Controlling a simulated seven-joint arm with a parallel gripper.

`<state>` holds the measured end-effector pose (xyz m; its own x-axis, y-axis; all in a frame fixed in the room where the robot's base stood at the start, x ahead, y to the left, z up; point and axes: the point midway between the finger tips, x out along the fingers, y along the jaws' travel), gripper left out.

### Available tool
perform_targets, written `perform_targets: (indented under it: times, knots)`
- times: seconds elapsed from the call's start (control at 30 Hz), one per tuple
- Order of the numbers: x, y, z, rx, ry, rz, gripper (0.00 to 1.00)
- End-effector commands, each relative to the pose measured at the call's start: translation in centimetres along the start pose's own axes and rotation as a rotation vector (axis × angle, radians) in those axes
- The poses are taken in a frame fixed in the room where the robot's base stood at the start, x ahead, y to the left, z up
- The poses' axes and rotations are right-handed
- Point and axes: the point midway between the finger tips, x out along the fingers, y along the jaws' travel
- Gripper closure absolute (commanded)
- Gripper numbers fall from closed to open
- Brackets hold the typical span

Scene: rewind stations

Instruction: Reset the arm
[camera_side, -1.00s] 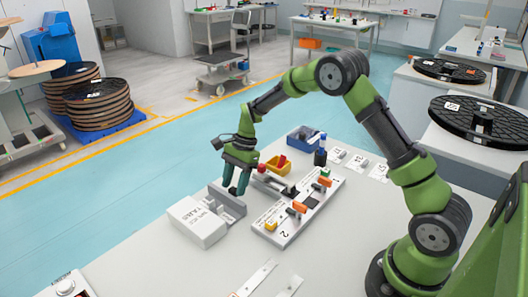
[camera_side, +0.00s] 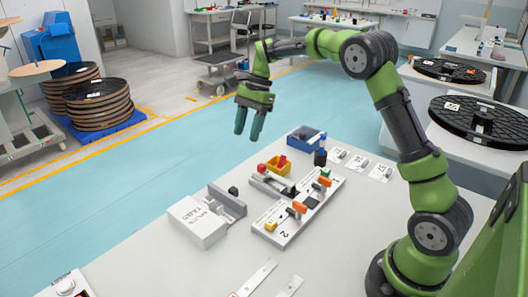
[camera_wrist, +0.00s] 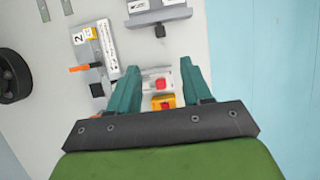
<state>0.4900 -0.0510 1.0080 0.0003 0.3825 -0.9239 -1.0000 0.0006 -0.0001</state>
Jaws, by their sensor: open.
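My green arm's gripper (camera_side: 250,124) hangs in the air above the far left edge of the table (camera_side: 160,265), fingers pointing down. Its two teal fingers are apart with nothing held between them. In the wrist view the gripper (camera_wrist: 155,75) is also open. Between and beyond its fingertips lie a device with a red knob (camera_wrist: 160,84) and a yellow bin (camera_wrist: 162,102), well below on the table.
A white box (camera_side: 197,222), a grey fixture (camera_side: 228,205), a white numbered board (camera_side: 290,215) with coloured clips, a yellow bin (camera_side: 279,166) and a blue bin (camera_side: 303,138) stand on the table. Black reels (camera_side: 482,122) lie at right. The air around my gripper is clear.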

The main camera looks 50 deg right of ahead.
Motion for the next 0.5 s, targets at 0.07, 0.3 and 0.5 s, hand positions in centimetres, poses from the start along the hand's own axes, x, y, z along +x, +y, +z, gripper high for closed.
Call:
perform_targets:
  times: [0.07, 0.3, 0.5]
  knots:
    - [0.0, 0.0, 0.0, 0.000, 0.000, 0.000, 0.51]
    - [0.3, -0.2, -0.6, -0.070, 0.023, -0.013, 0.51]
    - [1.0, 2.9, -0.5, -0.320, 0.095, -0.033, 0.51]
